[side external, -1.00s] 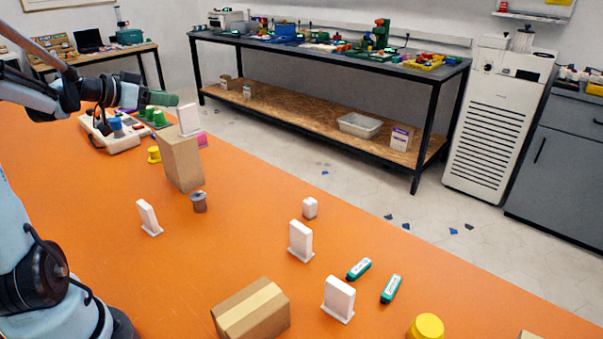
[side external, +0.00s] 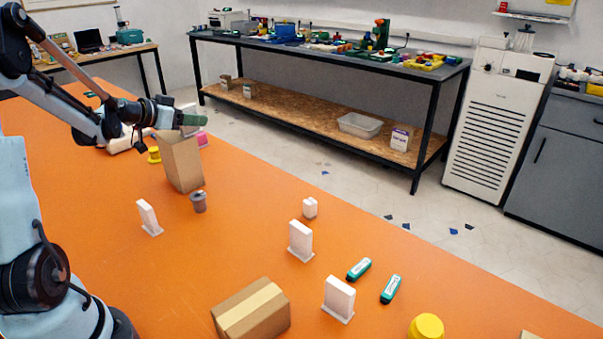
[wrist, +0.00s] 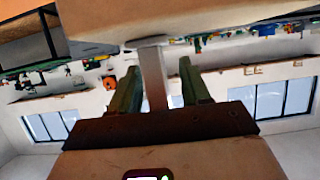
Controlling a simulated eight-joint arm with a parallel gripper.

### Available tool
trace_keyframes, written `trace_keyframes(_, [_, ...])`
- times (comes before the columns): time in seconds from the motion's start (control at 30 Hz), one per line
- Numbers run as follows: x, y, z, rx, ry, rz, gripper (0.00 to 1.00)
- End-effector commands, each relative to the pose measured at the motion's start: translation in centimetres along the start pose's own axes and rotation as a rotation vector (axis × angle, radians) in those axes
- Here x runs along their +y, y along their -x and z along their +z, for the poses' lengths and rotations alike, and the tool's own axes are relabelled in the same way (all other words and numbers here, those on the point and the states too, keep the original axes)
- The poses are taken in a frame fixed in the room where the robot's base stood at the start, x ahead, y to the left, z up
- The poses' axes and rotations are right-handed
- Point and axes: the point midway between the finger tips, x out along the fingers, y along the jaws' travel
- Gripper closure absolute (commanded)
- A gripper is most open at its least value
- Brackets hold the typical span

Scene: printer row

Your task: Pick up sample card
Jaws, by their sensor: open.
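A tall cardboard box (side external: 182,163) stands upright on the orange table. A white upright card (side external: 188,106) is at its top, mostly hidden behind my gripper (side external: 194,120) in the side view. In the wrist view, which looks upside down, the card appears as a narrow pale strip (wrist: 153,80) with a small base against the box top (wrist: 200,22). The strip lies between the two green fingers of my gripper (wrist: 157,66), with gaps on both sides. The gripper is open. No label can be read on the card.
Similar white upright pieces (side external: 148,218) (side external: 300,241) (side external: 338,299) stand on the orange table (side external: 110,270). A grey cup (side external: 198,202) is beside the tall box. A yellow piece (side external: 154,155) and a pink block (side external: 203,139) are close behind. A low carton (side external: 252,310) lies at the front.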

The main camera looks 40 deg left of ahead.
Motion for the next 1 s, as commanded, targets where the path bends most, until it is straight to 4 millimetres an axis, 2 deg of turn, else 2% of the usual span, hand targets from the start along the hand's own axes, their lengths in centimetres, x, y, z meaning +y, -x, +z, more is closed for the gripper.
trace_keyframes(0.1, [0.06,-0.79,0.01,0.0,0.0,0.001,0.53])
trace_keyframes(0.33, [0.03,-0.84,0.01,0.0,0.0,0.0,0.53])
trace_keyframes(0.63, [0.03,-0.81,0.0,0.0,0.0,0.0,0.99])
trace_keyframes(1.0, [0.03,-0.73,-0.18,0.0,0.0,0.0,1.0])
